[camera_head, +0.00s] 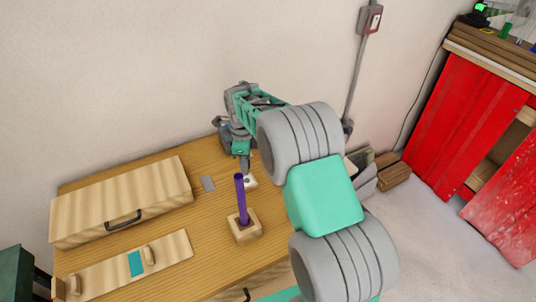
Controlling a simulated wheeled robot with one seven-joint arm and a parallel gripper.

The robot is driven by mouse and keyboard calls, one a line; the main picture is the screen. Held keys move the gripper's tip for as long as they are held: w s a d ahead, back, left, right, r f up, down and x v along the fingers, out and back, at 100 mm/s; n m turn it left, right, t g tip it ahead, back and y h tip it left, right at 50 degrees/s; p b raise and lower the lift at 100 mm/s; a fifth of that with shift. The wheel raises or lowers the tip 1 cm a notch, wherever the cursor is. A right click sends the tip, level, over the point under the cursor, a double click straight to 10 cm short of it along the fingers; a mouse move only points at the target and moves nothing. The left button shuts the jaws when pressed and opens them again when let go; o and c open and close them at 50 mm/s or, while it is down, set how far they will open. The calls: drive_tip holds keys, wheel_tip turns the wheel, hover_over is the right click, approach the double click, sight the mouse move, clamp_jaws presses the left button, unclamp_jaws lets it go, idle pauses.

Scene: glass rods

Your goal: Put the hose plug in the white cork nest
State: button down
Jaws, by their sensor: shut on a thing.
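My gripper (243,160) is at the back of the wooden table, pointing down just above a small white block with a dark spot on top (251,182), which looks like the white cork nest. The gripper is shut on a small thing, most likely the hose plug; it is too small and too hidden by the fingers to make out. I cannot tell whether the held thing touches the white block. A purple rod (240,198) stands upright in a pale wooden block (245,234) in front of the gripper.
A long wooden box with a black handle (120,190) lies at the back left. A wooden board with a teal patch (110,278) lies at the front left. A flat grey piece (208,184) lies left of the white block. My arm covers the table's right side.

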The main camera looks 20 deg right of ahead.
drive_tip(key=shift+f+b, duration=1.55)
drive_tip(key=shift+f, duration=1.3)
drive_tip(key=shift+f, duration=0.15)
drive_tip(key=shift+r, duration=0.75)
drive_tip(key=shift+f+b, duration=0.3)
drive_tip(key=shift+f, duration=0.45)
drive_tip(key=shift+r+p, duration=0.4)
drive_tip(key=shift+r, duration=0.35)
drive_tip(key=shift+f+b, duration=0.65)
drive_tip(key=shift+f, duration=0.25)
idle(0.6)
drive_tip(key=c, duration=1.4)
unclamp_jaws()
drive_tip(key=shift+c, duration=0.2)
drive_tip(key=shift+r+p, duration=3.25)
drive_tip(key=shift+r, duration=2.35)
